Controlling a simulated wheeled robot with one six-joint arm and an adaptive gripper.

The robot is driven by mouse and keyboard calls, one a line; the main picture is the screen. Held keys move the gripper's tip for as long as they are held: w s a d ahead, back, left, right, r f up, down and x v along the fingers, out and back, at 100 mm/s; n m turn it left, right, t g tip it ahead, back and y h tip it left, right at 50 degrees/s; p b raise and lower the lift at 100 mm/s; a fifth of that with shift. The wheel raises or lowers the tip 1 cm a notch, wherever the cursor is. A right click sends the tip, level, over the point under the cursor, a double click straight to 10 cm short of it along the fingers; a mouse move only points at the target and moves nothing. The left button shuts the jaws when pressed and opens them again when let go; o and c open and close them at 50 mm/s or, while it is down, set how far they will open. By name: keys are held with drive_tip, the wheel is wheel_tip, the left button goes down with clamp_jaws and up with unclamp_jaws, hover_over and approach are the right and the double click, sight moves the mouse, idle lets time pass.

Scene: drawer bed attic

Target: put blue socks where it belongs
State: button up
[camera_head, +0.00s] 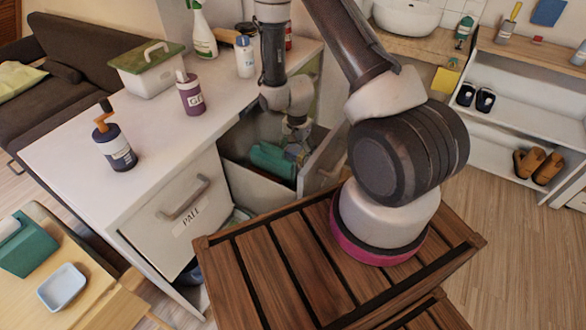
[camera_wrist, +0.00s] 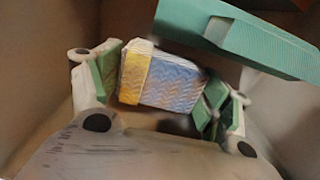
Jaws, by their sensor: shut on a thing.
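My gripper (camera_head: 297,150) reaches down into an open drawer (camera_head: 255,186) of the white cabinet. In the wrist view its two fingers with green pads (camera_wrist: 165,98) are closed on a blue patterned bundle with a yellow and white band (camera_wrist: 165,80), which I take as the blue socks. The bundle lies between the pads and is still inside the drawer's walls. In the head view I cannot make the bundle out clearly. A teal piece (camera_head: 270,160) lies in the drawer beside my gripper; teal also shows at upper right in the wrist view (camera_wrist: 255,42).
A drawer front with a handle and a partly readable label (camera_head: 180,212) is at the left. Bottles (camera_head: 114,140) and a green-lidded box (camera_head: 150,72) stand on the cabinet top. A shoe rack (camera_head: 520,110) is at the right. Floor (camera_head: 485,225) is clear before it.

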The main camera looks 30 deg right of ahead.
wheel_tip(320, 180, down, 9)
drive_tip(key=shift+r, duration=0.15)
idle(0.4)
drive_tip(key=o, duration=1)
drive_tip(key=shift+o, duration=0.2)
